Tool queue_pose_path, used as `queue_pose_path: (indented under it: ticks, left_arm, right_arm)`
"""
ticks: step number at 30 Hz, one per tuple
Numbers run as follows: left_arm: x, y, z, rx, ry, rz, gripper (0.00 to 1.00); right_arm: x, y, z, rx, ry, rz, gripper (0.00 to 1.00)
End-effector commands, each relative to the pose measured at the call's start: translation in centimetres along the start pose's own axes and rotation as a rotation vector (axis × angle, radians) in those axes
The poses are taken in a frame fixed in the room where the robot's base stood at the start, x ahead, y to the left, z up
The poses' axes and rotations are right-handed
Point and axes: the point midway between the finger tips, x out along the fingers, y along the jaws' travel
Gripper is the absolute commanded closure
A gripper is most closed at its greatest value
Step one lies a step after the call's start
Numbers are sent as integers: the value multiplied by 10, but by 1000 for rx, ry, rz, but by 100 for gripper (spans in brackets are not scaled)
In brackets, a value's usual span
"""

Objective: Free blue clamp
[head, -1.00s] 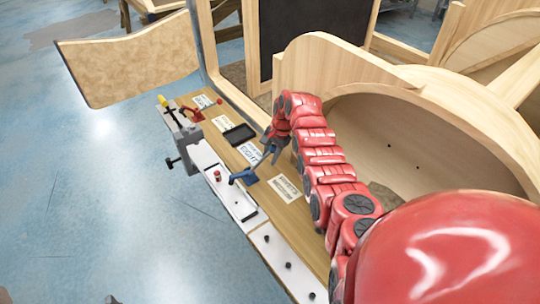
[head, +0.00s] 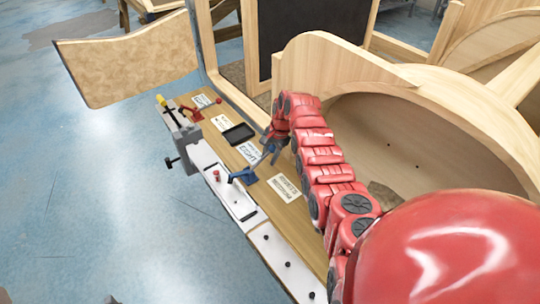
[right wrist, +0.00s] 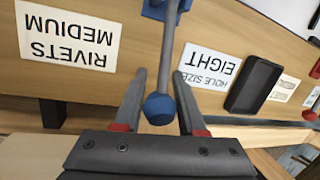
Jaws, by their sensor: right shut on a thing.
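The blue clamp (head: 243,176) sits at the edge of the wooden workbench, beside the white tray. My right gripper (head: 267,153) reaches it from above and right. In the right wrist view, the clamp's grey lever rod runs up from a blue ball knob (right wrist: 160,109) to the blue clamp body (right wrist: 166,10). What the clamp presses on is too small to tell. My left gripper is not in view.
A red clamp (head: 191,113) and a grey vise (head: 182,132) stand at the bench's far end. A black tray (head: 239,133) and paper labels (head: 284,187) lie on the bench. The white tray (head: 210,165) runs along its edge. A wooden bodyframe (head: 340,62) rises close on the right.

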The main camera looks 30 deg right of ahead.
Motion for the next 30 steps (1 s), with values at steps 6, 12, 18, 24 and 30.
queue_pose_path:
  ticks: [6,12,18,24,30]
  left_arm:
    - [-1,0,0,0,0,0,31]
    - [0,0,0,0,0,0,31]
    - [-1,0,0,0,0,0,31]
    - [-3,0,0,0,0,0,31]
    - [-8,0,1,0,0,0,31]
  right_arm:
    - [7,3,8,-5,-19,14,46]
    - [4,2,4,-3,-10,7,31]
    - [1,1,2,-2,-5,4,31]
    - [-13,0,2,-2,-5,2,31]
    - [-44,0,2,-2,-2,-1,31]
